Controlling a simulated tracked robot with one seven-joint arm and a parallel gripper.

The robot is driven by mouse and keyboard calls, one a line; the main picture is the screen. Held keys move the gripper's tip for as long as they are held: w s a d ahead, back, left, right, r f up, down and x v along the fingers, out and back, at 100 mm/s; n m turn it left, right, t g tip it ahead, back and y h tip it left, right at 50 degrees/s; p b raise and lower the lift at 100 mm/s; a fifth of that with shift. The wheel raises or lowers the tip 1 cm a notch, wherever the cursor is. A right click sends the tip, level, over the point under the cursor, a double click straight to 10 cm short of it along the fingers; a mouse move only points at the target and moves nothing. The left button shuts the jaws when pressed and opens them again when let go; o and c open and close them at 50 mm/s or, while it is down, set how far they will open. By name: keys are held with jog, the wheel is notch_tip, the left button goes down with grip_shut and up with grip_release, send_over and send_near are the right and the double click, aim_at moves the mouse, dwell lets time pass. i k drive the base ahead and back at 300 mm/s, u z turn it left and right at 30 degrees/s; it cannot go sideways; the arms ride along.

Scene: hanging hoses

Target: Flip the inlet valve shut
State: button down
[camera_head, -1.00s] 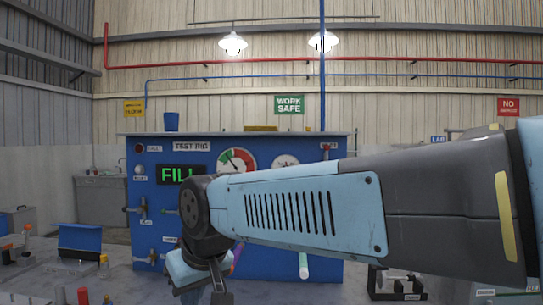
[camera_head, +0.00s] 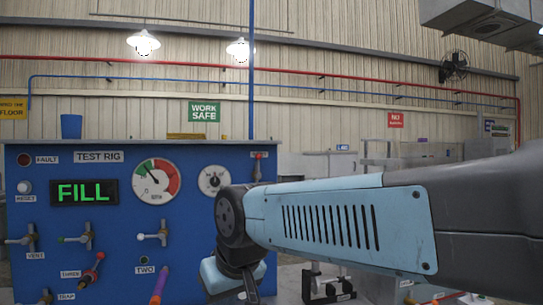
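The blue test rig panel (camera_head: 100,220) fills the left of the view. Its dark display (camera_head: 84,193) reads FILL in green. Several lever valves sit on it: one above the VENT label (camera_head: 25,238), one with a green tip (camera_head: 77,238), one with a white tip (camera_head: 154,236), and a red-topped one (camera_head: 258,160) at the upper right corner. I cannot read which is the inlet valve; part of the panel is behind my arm. My gripper (camera_head: 250,292) points down at the bottom edge, in front of the panel's right side. Its fingers are cut off, and nothing shows in it.
A large gauge (camera_head: 157,181) and a smaller one (camera_head: 214,180) sit on the panel. A red hose end (camera_head: 93,272) and a purple one (camera_head: 158,286) stick out low on it. A black stand (camera_head: 328,287) is right of my gripper. A blue cup (camera_head: 71,126) stands on top.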

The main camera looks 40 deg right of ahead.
aim_at(258, 157)
jog(key=z, duration=0.5)
jog(key=i, duration=0.2)
jog(key=z, duration=0.1)
jog(key=k, duration=0.9)
jog(key=z, duration=0.2)
jog(key=i, duration=0.9)
jog(key=u, duration=0.05)
